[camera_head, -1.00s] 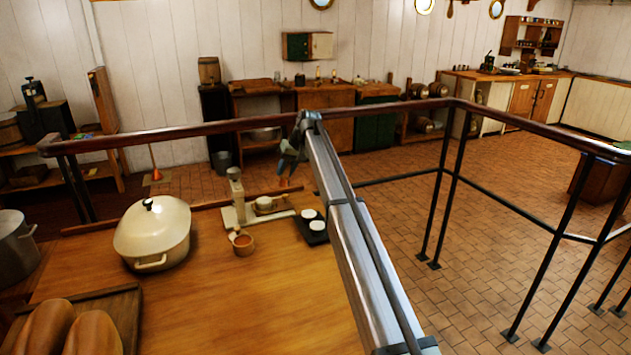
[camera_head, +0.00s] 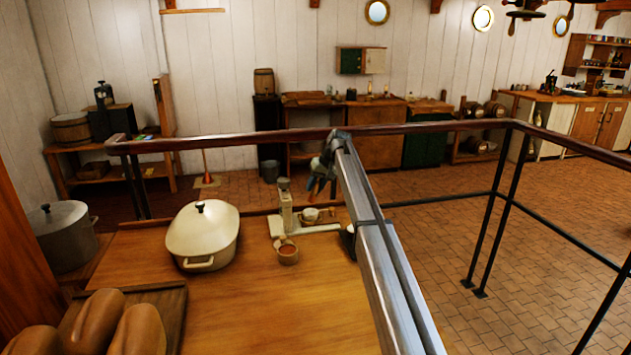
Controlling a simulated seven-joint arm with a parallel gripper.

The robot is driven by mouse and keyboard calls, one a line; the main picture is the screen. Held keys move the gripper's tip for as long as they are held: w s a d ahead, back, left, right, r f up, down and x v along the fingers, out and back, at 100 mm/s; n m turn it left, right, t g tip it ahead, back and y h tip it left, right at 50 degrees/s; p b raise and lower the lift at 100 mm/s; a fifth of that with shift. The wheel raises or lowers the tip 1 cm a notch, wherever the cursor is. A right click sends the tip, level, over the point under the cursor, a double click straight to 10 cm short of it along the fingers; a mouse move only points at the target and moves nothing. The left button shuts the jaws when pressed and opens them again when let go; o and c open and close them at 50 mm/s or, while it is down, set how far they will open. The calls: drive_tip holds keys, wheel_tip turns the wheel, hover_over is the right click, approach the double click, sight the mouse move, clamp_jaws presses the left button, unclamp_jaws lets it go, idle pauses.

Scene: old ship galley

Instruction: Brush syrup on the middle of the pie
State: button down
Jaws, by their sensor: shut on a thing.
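A small wooden bowl (camera_head: 288,254) with reddish-brown liquid, probably the syrup, stands on the wooden table. Behind it is a pale stand (camera_head: 284,212) with an upright post and a flat base. A small round pale thing (camera_head: 310,214), possibly the pie, is on or beside the stand; it is too small to tell. My gripper (camera_head: 320,182) is above and behind this thing, to the right of the post, pointing down. It is shut on a thin bluish thing, perhaps the brush, which is hard to make out. My arm partly hides the table's right side.
A large cream lidded pot (camera_head: 203,237) stands left of the bowl. Loaves (camera_head: 100,322) lie on a board (camera_head: 172,312) at the front left. A grey pot (camera_head: 65,240) is at far left. A railing (camera_head: 240,137) runs behind the table. The table's middle front is clear.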

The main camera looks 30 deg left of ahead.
sight(315, 194)
wheel_tip(315, 194, down, 2)
drive_tip(key=shift+f, duration=0.2)
drive_tip(key=shift+s+d+f, duration=0.65)
drive_tip(key=shift+f, duration=0.05)
drive_tip(key=shift+s+d, duration=0.25)
drive_tip(key=shift+w+a, duration=1.05)
drive_tip(key=shift+s+d, duration=0.95)
drive_tip(key=shift+w+a, duration=0.85)
drive_tip(key=shift+r, duration=4.15)
